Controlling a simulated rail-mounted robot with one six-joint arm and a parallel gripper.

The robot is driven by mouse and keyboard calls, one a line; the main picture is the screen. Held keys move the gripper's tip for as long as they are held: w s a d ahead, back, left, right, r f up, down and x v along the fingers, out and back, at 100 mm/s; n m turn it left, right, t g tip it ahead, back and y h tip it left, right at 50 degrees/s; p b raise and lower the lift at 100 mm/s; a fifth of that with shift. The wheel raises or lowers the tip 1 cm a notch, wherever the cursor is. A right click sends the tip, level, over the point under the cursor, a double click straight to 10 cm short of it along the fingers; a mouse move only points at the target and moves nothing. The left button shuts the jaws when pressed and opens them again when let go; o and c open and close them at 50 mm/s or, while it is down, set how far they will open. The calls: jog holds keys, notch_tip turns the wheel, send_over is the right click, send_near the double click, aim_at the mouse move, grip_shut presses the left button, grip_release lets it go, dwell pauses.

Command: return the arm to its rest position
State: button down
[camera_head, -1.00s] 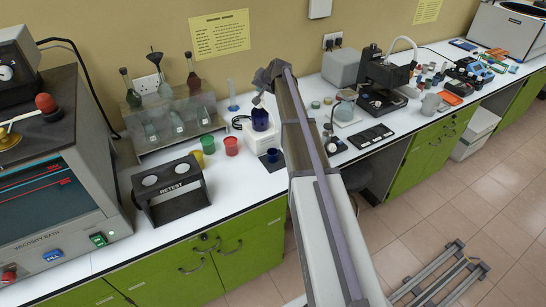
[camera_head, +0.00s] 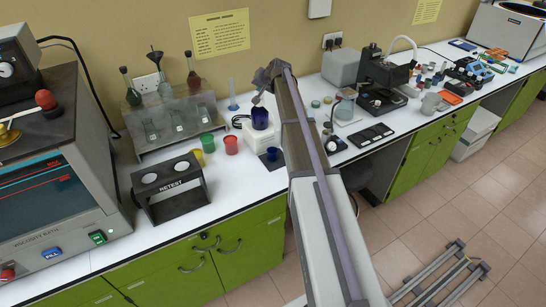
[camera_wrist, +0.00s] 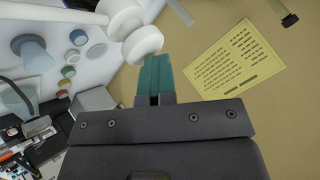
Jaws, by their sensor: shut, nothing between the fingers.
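My arm reaches from the bottom of the head view up over the bench. Its end bends at the top, and my gripper (camera_head: 257,99) hangs above the white stand that bears a dark blue cup. In the wrist view my gripper (camera_wrist: 155,72) shows two teal fingers pressed together with nothing between them. The fingertips lie in front of a white round object (camera_wrist: 142,42) in that picture; I cannot tell whether they touch it.
A blue cup (camera_head: 260,118) is beneath the gripper. Green (camera_head: 207,142) and red (camera_head: 231,145) cups, a black RETEST rack (camera_head: 170,191) and a glassware stand (camera_head: 178,125) are to the left. A microscope-like device (camera_head: 383,75) is to the right. A yellow notice (camera_head: 219,33) hangs on the wall behind.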

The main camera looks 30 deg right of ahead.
jog(key=shift+f, duration=0.3)
jog(key=shift+r, duration=0.1)
jog(key=r+p, duration=0.4)
jog(key=w+r+p, duration=0.1)
jog(key=p, duration=0.1)
jog(key=shift+d+r+p, duration=0.25)
jog(key=shift+r+p, duration=0.15)
jog(key=shift+w+f, duration=0.2)
jog(key=shift+f, duration=0.05)
jog(key=shift+s+r, duration=0.1)
dwell(1.9)
